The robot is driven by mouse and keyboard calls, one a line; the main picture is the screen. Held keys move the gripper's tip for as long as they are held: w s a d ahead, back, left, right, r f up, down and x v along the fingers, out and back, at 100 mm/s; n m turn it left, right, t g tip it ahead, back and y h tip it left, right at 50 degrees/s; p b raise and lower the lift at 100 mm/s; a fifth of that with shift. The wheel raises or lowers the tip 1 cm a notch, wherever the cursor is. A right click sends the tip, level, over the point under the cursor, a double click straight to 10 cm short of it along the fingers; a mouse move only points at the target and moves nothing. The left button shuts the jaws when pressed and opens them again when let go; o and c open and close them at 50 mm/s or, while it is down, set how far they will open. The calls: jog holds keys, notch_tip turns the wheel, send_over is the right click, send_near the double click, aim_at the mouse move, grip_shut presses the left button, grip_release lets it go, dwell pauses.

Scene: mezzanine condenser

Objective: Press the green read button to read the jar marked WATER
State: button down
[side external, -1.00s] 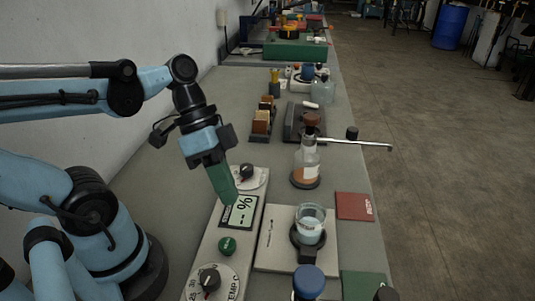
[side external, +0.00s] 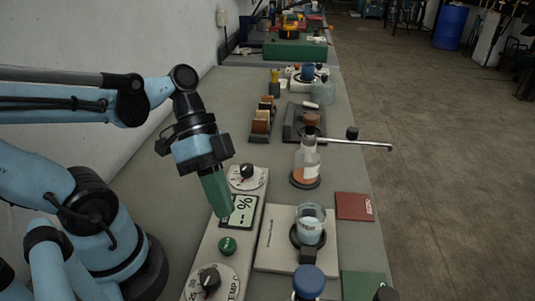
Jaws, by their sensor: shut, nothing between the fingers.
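The green read button (side external: 228,245) sits on a long pale control panel (side external: 208,250), between the display (side external: 240,211) and a lower dial. A glass jar (side external: 310,226) with pale liquid and a label too small to read for certain stands in a dark holder on a pale plate (side external: 270,255), right of the panel.
Dials (side external: 210,279) sit at both ends of the panel. A stoppered bottle of orange liquid (side external: 305,165) stands behind the jar, near a metal arm (side external: 355,143).

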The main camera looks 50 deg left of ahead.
aim_at(227, 241)
jog(key=shift+f, duration=3.25)
jog(key=shift+f, duration=0.2)
jog(key=shift+f, duration=0.25)
jog(key=shift+f, duration=0.6)
dwell(0.4)
jog(key=shift+r, duration=1.05)
jog(key=shift+r, duration=2.5)
